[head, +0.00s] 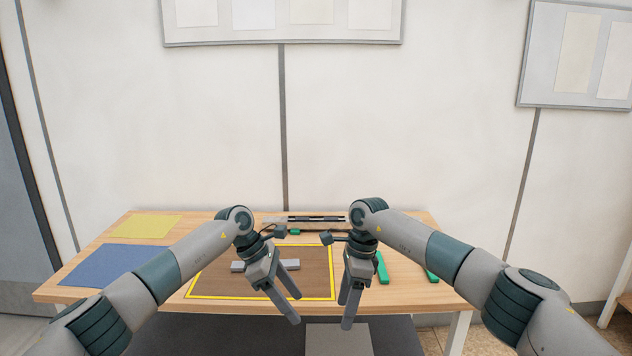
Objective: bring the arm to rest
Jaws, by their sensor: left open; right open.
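My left gripper (289,299) is open and empty, pointing down over the front part of the brown mat with a yellow border (210,289). My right gripper (348,306) is open and empty, pointing down near the mat's right edge and the table's front. The two grippers are close together but apart. A grey bar (292,265) lies on the mat, partly hidden behind my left gripper. Both arms reach in from the lower corners.
The wooden table (403,294) stands against a white wall. A blue mat (105,266) and a yellow mat (143,226) lie at left. Green bars (382,268) (432,276) lie at right, and a small green piece (294,231) at the back. A grey rack (316,219) stands at the rear edge.

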